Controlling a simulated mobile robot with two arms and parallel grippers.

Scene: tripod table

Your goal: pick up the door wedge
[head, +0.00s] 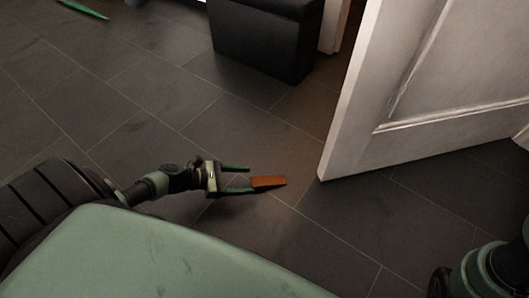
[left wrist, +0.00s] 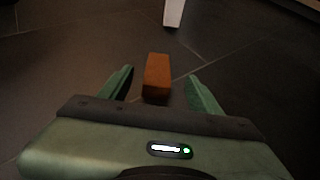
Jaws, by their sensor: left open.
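The door wedge (head: 269,182) is a small orange-brown block on the dark tiled floor, in front of the white door's lower corner. My left gripper (head: 250,179) is low by the floor with its jaws open, and its fingers point right toward the wedge. In the left wrist view the wedge (left wrist: 157,77) lies between the two open fingers (left wrist: 160,87), with a gap on each side, and reaches out past the fingertips. Its near end is close to the gripper's palm edge. My right gripper is not seen; only part of my right arm shows at the lower right of the head view.
The white door (head: 430,90) stands open at the right, its lower corner just beyond the wedge. A black box-like seat (head: 265,35) stands at the back. A green and orange object (head: 83,9) lies at the far left. The floor around the gripper is clear.

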